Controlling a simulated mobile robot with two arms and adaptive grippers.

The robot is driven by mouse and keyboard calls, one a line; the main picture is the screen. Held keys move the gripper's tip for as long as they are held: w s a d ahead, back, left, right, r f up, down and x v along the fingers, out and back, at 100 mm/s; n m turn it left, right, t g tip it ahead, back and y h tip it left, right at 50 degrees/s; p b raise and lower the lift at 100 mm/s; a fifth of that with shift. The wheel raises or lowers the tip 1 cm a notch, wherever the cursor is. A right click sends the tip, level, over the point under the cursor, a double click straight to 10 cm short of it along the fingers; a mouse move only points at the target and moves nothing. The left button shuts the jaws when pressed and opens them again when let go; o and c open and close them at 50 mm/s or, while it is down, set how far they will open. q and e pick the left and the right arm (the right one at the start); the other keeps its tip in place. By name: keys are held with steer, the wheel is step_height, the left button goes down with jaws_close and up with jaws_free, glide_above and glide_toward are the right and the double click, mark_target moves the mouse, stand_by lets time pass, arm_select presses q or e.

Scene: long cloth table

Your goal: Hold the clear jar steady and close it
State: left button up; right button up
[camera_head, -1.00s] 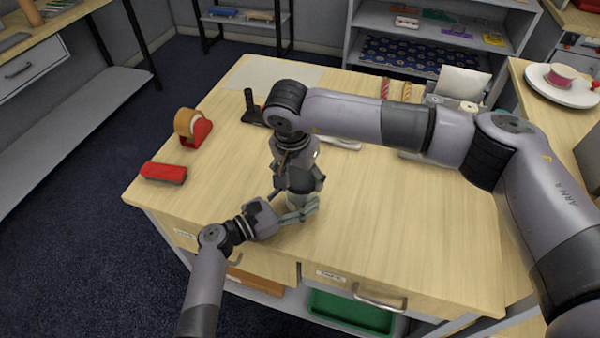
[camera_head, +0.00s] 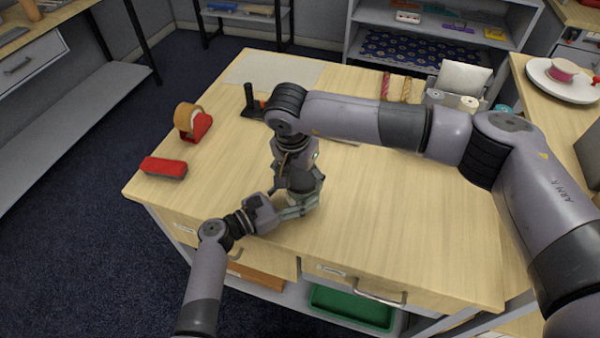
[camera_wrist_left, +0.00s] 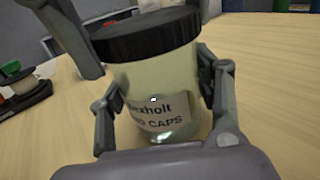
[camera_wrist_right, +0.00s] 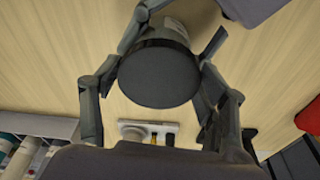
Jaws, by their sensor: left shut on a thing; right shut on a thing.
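The clear jar (camera_wrist_left: 155,90) stands upright on the wooden table, with a printed label on its front. A black lid (camera_wrist_left: 140,36) sits on its mouth; I cannot tell how tightly. My left gripper (camera_wrist_left: 162,95) is shut on the jar's body, one finger on each side. In the head view, my left gripper (camera_head: 300,208) reaches in low, near the table's front edge. My right gripper (camera_head: 302,188) points down from above. In the right wrist view, the lid's round top (camera_wrist_right: 160,76) lies between the right fingers (camera_wrist_right: 172,42). The grippers mostly hide the jar in the head view.
A red tape dispenser (camera_head: 192,122) and a red block (camera_head: 164,168) are at the table's left. A black upright tool (camera_head: 250,103) stands behind the grippers. A white container with rolls (camera_head: 462,85) is at the back right. The front right tabletop (camera_head: 400,225) is clear.

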steer(key=shift+f, duration=0.35)
